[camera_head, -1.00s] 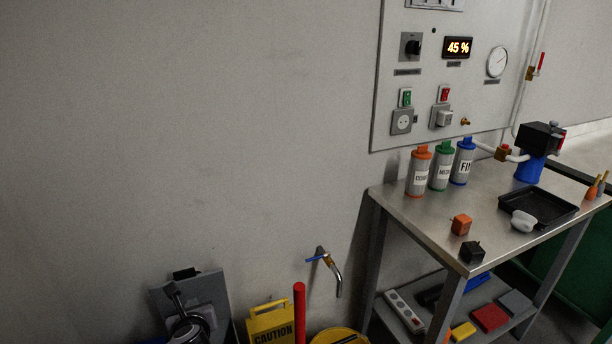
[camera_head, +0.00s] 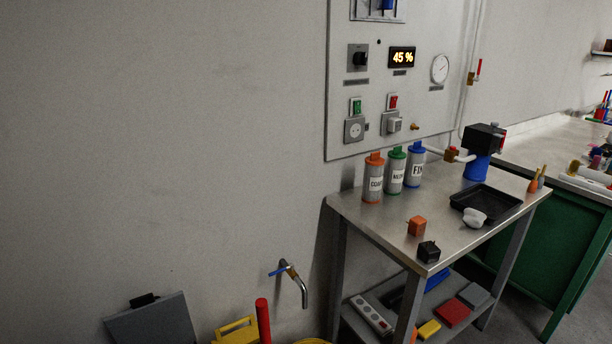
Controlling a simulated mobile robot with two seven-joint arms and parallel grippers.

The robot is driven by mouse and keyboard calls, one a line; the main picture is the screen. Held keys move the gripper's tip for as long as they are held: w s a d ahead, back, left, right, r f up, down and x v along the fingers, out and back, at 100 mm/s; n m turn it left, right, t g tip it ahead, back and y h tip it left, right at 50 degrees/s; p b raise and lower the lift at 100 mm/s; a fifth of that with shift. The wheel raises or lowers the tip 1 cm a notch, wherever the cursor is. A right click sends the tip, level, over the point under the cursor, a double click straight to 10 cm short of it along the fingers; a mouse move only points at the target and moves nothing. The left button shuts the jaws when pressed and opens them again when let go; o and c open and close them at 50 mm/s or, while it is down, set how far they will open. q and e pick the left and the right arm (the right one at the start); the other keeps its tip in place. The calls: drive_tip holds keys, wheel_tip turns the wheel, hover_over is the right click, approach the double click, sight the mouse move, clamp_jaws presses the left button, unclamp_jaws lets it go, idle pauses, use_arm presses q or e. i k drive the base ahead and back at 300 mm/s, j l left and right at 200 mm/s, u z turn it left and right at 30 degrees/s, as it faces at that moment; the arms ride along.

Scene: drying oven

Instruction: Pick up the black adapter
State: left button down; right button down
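The black adapter (camera_head: 428,252) is a small dark cube near the front corner of the steel table (camera_head: 362,212). An orange adapter (camera_head: 416,226) stands just behind it, apart from it. A white adapter-like piece (camera_head: 475,217) sits to the right, at the near edge of the black tray. Neither of my grippers is in view, and nothing is touching the black adapter.
A black tray (camera_head: 486,203), several labelled bottles (camera_head: 396,170) and a blue device with a black top (camera_head: 477,168) stand on the table. A power strip (camera_head: 371,314) lies on the lower shelf. A tap (camera_head: 293,283) juts from the wall. A green bench (camera_head: 537,232) stands right.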

sight(427, 251)
drive_tip(key=u, duration=1.05)
drive_tip(key=z, duration=1.8)
drive_tip(key=i+l+u, duration=0.3)
drive_tip(key=i+l, duration=0.3)
drive_tip(key=i+l+u, duration=0.25)
drive_tip(key=i+l, duration=0.4)
drive_tip(key=l, duration=0.15)
